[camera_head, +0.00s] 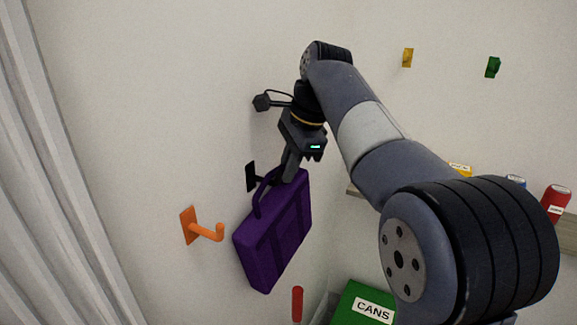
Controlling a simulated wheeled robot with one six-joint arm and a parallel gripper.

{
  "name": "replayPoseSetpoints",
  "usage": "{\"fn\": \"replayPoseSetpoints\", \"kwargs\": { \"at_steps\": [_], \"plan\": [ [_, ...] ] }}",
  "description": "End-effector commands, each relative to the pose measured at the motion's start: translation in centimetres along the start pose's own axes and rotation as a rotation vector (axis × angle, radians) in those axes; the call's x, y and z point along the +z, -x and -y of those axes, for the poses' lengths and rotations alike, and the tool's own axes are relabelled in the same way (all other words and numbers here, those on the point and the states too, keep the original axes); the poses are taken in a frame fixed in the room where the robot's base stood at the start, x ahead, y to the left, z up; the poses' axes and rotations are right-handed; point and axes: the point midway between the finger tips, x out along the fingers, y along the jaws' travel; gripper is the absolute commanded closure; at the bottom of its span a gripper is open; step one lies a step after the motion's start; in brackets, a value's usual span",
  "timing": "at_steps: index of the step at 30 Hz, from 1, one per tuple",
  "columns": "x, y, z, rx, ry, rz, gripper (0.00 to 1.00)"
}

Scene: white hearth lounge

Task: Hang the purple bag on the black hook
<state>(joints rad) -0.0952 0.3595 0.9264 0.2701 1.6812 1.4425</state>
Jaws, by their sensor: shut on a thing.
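The purple bag (277,233) hangs tilted below my gripper (289,175), beside the left wall. My gripper is shut on the bag's handle at its top. The black hook (251,177) shows as a dark plate on the wall, just left of the bag's handle. Most of the hook is hidden behind the handle and bag. I cannot tell whether the handle touches the hook or is around it.
An orange hook (203,229) sits on the wall left of the bag. Yellow (407,57) and green (493,67) hooks are on the right wall. Below stands a green box labelled CANS (362,306), near a red upright piece (297,303). A shelf (553,229) holds cans at right.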

Motion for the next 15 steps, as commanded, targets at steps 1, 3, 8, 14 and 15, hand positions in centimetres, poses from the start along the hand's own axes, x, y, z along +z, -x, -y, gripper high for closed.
{"fn": "replayPoseSetpoints", "kwargs": {
  "at_steps": [1,3,8,14,15],
  "plan": [
    [0.01,0.03,0.01,-0.001,0.0,0.0,0.86],
    [0.01,0.03,0.01,-0.001,0.0,0.0,0.8],
    [0.0,0.02,0.01,0.0,0.0,0.0,0.67],
    [0.0,0.01,0.0,0.0,0.0,0.0,0.63],
    [-0.01,-0.01,0.0,0.0,0.0,0.0,0.63]
  ]
}}
